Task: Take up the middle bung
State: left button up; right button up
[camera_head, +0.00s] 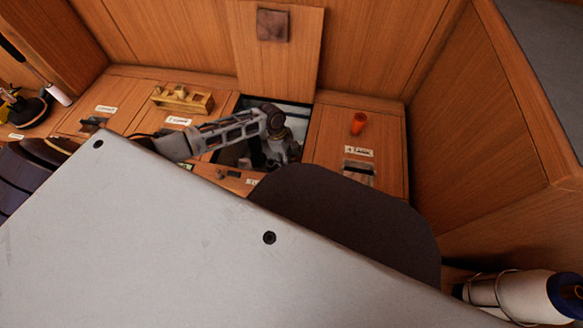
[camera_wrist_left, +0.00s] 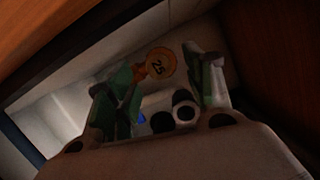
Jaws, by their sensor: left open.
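In the head view my left gripper (camera_head: 272,158) reaches down into the open locker (camera_head: 233,154), and the arm hides most of the inside. My right gripper is not in view.
The raised wooden lid (camera_head: 277,60) stands behind the opening. Pale cylinders with dark ends (camera_wrist_left: 184,108) lie between the fingers' bases. The locker walls are close.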

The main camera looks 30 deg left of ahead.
pick_arm(q)
jog(key=shift+b+x, duration=0.95)
jog(key=shift+x, duration=0.5)
jog(key=shift+c, duration=0.6)
jog(key=c, duration=0.8)
